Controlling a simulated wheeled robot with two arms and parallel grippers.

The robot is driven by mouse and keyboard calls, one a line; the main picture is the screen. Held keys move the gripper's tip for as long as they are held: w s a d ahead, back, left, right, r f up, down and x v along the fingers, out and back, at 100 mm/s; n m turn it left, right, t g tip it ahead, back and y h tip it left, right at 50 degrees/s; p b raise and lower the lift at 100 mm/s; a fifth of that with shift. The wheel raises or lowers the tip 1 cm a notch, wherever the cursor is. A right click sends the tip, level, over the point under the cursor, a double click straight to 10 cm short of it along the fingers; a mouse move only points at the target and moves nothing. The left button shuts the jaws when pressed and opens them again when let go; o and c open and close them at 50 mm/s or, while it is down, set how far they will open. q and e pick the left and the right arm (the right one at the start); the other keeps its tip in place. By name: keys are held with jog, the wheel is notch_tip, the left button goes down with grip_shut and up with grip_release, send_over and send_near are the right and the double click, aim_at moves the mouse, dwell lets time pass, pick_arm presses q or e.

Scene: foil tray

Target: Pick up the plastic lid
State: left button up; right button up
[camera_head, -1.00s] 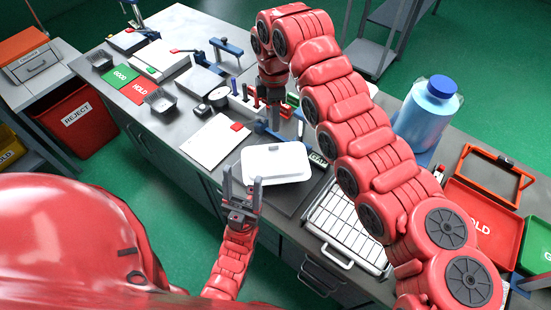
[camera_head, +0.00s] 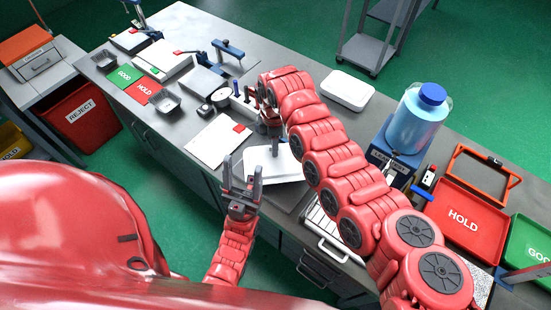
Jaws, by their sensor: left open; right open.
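A white plastic lid (camera_head: 287,168), rectangular with rounded corners, lies on a dark plate at the table's front edge. My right arm hides its right part. My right gripper (camera_head: 274,146) points down over the lid's far side, mostly hidden by its own arm; a grey finger shows close above the lid, and contact cannot be told. My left gripper (camera_head: 242,164) is open and empty, fingers pointing up, just left of and in front of the lid. A second white rectangular piece (camera_head: 347,90) lies near the table's back edge.
A blue bottle (camera_head: 420,115) stands on a blue stand behind my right arm. A red HOLD tray (camera_head: 465,220) is at the right. A white sheet (camera_head: 216,141) lies left of the lid. A wire rack (camera_head: 325,230) is partly hidden under my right arm.

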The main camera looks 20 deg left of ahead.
grip_shut()
jog(key=shift+a+r, duration=0.1)
jog(key=shift+r, duration=0.05)
dwell(0.4)
